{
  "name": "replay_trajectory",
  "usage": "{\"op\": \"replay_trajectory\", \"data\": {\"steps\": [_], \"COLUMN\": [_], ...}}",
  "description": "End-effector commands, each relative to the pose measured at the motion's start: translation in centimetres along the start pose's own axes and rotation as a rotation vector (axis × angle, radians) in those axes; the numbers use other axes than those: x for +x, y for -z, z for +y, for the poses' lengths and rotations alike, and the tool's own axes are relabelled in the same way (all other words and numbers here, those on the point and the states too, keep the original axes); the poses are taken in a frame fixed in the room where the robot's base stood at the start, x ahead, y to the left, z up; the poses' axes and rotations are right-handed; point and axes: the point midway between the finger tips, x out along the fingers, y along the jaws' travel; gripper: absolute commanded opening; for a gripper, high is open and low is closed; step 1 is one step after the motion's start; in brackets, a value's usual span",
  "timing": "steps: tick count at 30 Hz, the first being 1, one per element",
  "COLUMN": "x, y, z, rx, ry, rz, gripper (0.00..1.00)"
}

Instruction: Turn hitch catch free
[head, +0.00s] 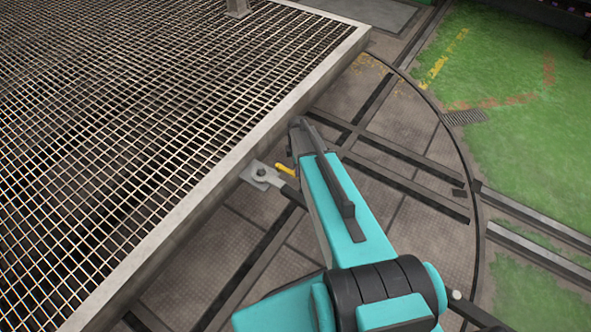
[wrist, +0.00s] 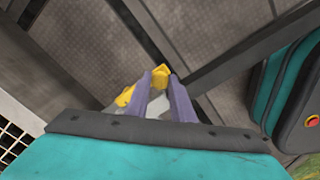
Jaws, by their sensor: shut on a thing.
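The yellow hitch catch (head: 285,168) shows in the head view beside a grey hitch plate (head: 262,175) at the edge of the mesh-decked wagon (head: 215,185). In the wrist view a yellow part of the catch (wrist: 160,75) shows at the fingertips, and another yellow part (wrist: 125,97) shows left of the fingers. My gripper (wrist: 160,82) is shut on the catch, its two purple-grey fingers a small gap apart. A pale piece (wrist: 158,110) shows between the fingers. In the head view my arm hides the fingertips and part of the catch.
The turntable deck (head: 400,220) has dark rails (head: 400,180) crossing it and a curved rim at the right. Green ground (head: 530,150) lies beyond. The wagon's metal frame edge runs close along the left of my gripper.

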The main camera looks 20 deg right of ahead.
Motion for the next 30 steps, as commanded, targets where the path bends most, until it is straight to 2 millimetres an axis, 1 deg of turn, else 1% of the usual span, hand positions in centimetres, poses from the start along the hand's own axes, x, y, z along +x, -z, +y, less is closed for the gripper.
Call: {"op": "replay_trajectory", "data": {"steps": [14,15,17,18,26,30], "x": [-0.06,-0.06,-0.05,-0.04,-0.03,-0.33], "y": [0.17,0.18,0.19,0.20,0.23,0.23], "z": [0.18,0.17,0.15,0.14,0.08,0.06], "rx": [-0.025,-0.024,-0.024,-0.024,-0.023,-0.023], "ry": [-0.002,-0.002,-0.001,-0.001,0.000,0.000], "rz": [-0.002,-0.002,-0.001,-0.001,-0.001,-0.001], "gripper": [0.00,0.28,0.38,0.40,0.40,0.40]}}
